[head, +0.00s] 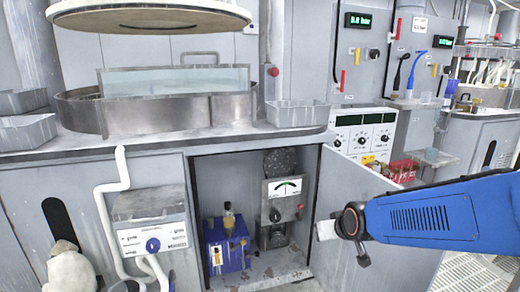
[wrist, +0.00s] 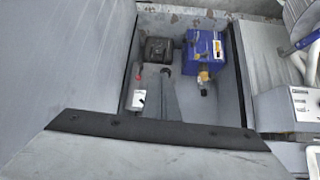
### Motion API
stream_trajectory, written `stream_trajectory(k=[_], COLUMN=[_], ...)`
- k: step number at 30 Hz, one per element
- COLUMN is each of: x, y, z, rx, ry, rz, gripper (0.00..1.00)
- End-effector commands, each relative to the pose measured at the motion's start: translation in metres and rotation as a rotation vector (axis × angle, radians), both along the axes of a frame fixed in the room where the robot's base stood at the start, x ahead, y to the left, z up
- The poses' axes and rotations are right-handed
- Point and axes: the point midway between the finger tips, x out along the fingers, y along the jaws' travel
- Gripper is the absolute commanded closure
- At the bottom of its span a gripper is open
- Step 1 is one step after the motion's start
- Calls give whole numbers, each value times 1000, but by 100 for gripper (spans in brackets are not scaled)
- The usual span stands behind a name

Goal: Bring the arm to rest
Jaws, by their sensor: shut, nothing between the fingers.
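My blue arm comes in from the right in the head view. My gripper (head: 340,228) is at its left end, in front of the open cabinet door (head: 345,190). It is small and dark with a pale block beside it, and it is shut with nothing held.
The open cabinet holds a blue box (head: 228,245) and a grey meter box (head: 284,198); the wrist view shows the blue box (wrist: 204,50) too. A white-and-blue unit (head: 150,235) with hoses hangs left. Above is a counter (head: 160,137) with a round basin (head: 180,115).

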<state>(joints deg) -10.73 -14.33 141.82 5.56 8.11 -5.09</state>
Motion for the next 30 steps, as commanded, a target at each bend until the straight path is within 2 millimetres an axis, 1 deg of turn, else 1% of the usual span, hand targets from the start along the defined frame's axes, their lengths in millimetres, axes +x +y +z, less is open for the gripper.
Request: stream_trajectory(k=[1,5,9,11,15,21,25,27,30], x=[-14,-49,-90,-109,-152,-214,-243,-253,-261], y=[-8,-25,-43,-50,-65,-83,-90,-93,-94], z=[7,17,26,28,34,38,37,37,37], rx=[-1,-7,-16,-19,-29,-41,-48,-49,-52], ry=[14,68,126,152,210,291,330,345,356], rz=[-10,-31,-57,-68,-99,-145,-169,-177,-184], gripper=[100,100,100,100,100,100,100,100,100])
